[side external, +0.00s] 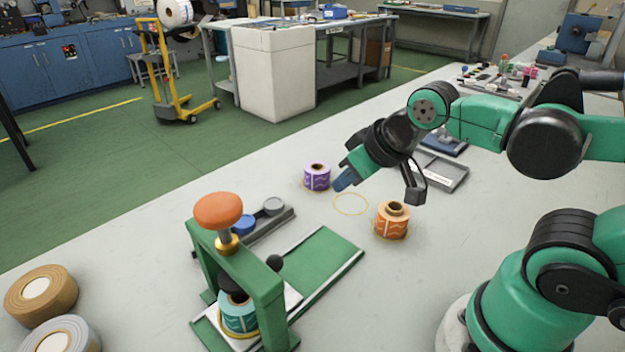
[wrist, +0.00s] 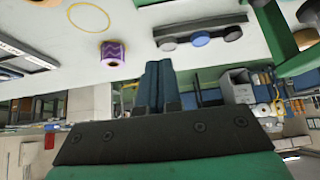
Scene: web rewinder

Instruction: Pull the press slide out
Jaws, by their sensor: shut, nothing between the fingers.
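The green press (side external: 265,295) stands at the front centre of the bench, with an orange-brown knob (side external: 218,210) on top. A teal roll (side external: 239,316) sits under its frame on a pale plate (side external: 292,297), which looks like the slide. A black ball knob (side external: 274,262) shows beside the frame. A bare green base (side external: 322,258) extends behind, toward the right. Part of the press (wrist: 300,60) shows at the upper right in the wrist view. My gripper (side external: 343,183) is shut and empty above the bench, well apart from the press; its blue fingers (wrist: 158,72) are together in the wrist view.
A purple roll (side external: 317,177) stands close to my gripper, and an orange roll (side external: 391,220) stands to its right. A dark holder (side external: 262,226) with blue and grey round pieces lies behind the press. Bench between is clear.

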